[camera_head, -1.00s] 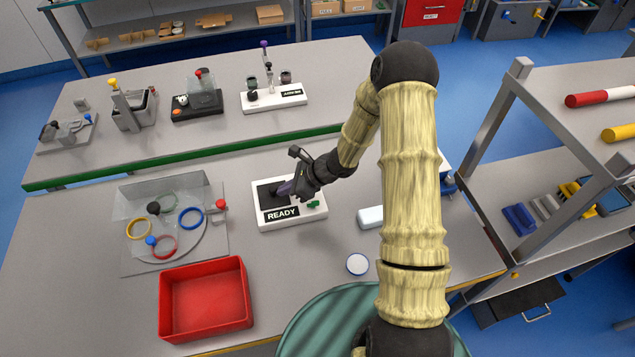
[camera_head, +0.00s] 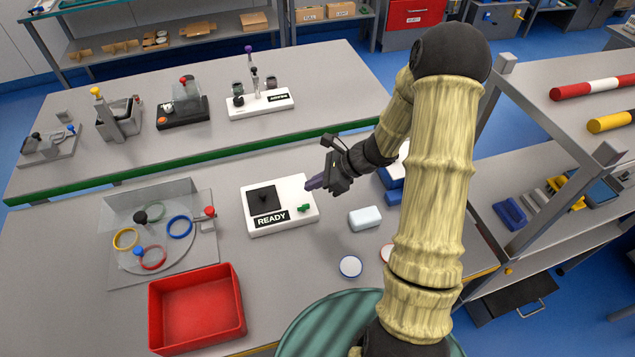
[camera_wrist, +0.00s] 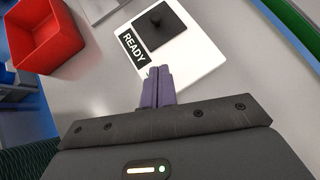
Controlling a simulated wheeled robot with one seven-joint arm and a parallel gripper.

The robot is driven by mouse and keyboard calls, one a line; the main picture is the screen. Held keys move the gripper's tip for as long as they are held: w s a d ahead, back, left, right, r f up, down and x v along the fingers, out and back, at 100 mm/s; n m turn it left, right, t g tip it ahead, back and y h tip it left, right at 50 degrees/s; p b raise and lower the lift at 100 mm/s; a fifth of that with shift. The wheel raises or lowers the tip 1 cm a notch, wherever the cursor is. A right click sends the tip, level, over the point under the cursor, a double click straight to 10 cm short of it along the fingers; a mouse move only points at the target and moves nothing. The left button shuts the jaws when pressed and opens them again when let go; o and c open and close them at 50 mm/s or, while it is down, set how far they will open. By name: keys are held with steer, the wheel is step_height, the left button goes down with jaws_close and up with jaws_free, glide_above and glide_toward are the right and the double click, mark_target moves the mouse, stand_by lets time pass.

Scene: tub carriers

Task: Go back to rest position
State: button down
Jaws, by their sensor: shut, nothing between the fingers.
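My gripper (camera_head: 314,184) is shut with nothing between its purple fingers. In the head view it hangs above the right edge of the white READY board (camera_head: 282,222), and I cannot tell the exact height. The wrist view also shows the shut fingers (camera_wrist: 157,86), with the white board (camera_wrist: 195,70) ahead of them. A black square pad with a dark knob (camera_head: 263,196) sits on the board, and a small green piece (camera_head: 304,208) lies at its right. My arm reaches in from the right side of the picture.
A red bin (camera_head: 197,308) stands at the front left. A clear tray with coloured rings (camera_head: 160,235) is behind it. A pale block (camera_head: 364,218) and a round white disc (camera_head: 350,266) lie right of the board. A shelf rack (camera_head: 545,85) stands at the right.

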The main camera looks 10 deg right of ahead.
steer(key=shift+s+d+r, duration=0.1)
steer(key=shift+d+r, duration=0.15)
steer(key=shift+r, duration=0.1)
stand_by(0.3)
steer(key=s+r+n+h, duration=0.4)
steer(key=s+n, duration=0.3)
steer(key=n, duration=0.4)
steer(key=s+d+r+n+h, duration=0.1)
steer(key=s+r+n+h, duration=0.3)
steer(key=n, duration=0.7)
steer(key=s+r, duration=0.2)
steer(key=s, duration=0.2)
steer(key=shift+s+d+r+g+h, duration=0.2)
steer(key=shift+r+g+h, duration=0.1)
steer(key=shift+h, duration=0.1)
steer(key=shift+w, duration=0.1)
